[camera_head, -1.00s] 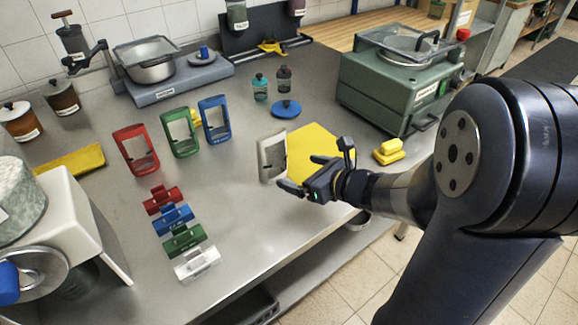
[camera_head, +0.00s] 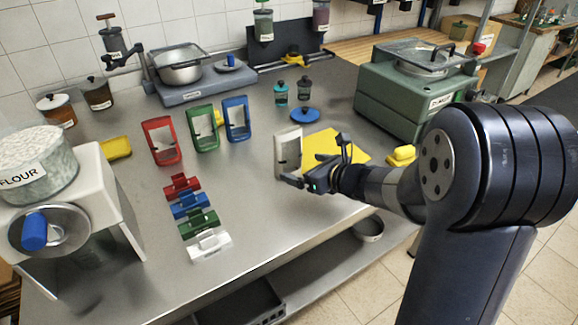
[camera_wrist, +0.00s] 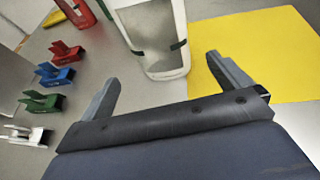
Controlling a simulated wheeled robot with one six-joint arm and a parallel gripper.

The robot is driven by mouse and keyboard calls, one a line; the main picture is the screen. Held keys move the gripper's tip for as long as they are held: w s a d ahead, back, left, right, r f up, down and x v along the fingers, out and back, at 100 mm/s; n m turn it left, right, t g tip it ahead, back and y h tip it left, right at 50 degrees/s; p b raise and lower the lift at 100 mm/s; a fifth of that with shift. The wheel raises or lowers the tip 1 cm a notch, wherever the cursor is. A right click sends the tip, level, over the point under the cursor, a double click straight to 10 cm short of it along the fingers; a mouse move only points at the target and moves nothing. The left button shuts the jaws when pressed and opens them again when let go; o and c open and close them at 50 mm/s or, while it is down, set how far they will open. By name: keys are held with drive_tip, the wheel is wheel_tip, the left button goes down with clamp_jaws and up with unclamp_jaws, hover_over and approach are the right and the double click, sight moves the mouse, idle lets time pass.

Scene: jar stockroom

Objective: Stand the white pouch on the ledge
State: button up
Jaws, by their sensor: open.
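The white pouch (camera_head: 279,154), a pale upright frame with a grey panel and a dark band, stands on the steel worktop by the left edge of a yellow mat (camera_head: 347,144). It also shows in the wrist view (camera_wrist: 146,22), its top cut off by the frame. My gripper (camera_head: 314,161) is open and empty, close to the pouch at the mat's near side. In the wrist view the pouch's lower end lies just ahead, between the lines of the two fingers (camera_wrist: 165,85). I cannot tell whether a finger touches it. I cannot tell which surface is the ledge.
Red (camera_head: 162,158), green (camera_head: 194,130) and blue (camera_head: 229,118) similar pouches stand further left. Small red, blue, green and white (camera_head: 206,250) clip-like holders form a row nearer the front edge. A green machine (camera_head: 392,100) stands behind right. The worktop between holders and pouch is clear.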

sight(294, 164)
drive_tip(key=shift+x, duration=3)
drive_tip(key=shift+w+d, duration=0.1)
drive_tip(key=c, duration=1.1)
wheel_tip(294, 164, up, 10)
drive_tip(key=p, duration=0.3)
drive_tip(key=shift+c, duration=0.2)
drive_tip(key=shift+d+r+p, duration=0.1)
drive_tip(key=shift+d+p, duration=0.2)
drive_tip(key=shift+p, duration=0.05)
drive_tip(key=s+d+m+t+h+p, duration=0.1)
drive_tip(key=s+d+p, duration=0.1)
drive_tip(key=d, duration=0.3)
drive_tip(key=s+d+m+t+h+p, duration=0.1)
drive_tip(key=s+d+m+h+p, duration=0.1)
drive_tip(key=d+p, duration=0.2)
drive_tip(key=s+d+f+m+h+p, duration=0.1)
drive_tip(key=s+d+m+h+p, duration=0.1)
drive_tip(key=d, duration=0.4)
drive_tip(key=shift+d+t+p, duration=0.4)
drive_tip(key=shift+p, duration=0.05)
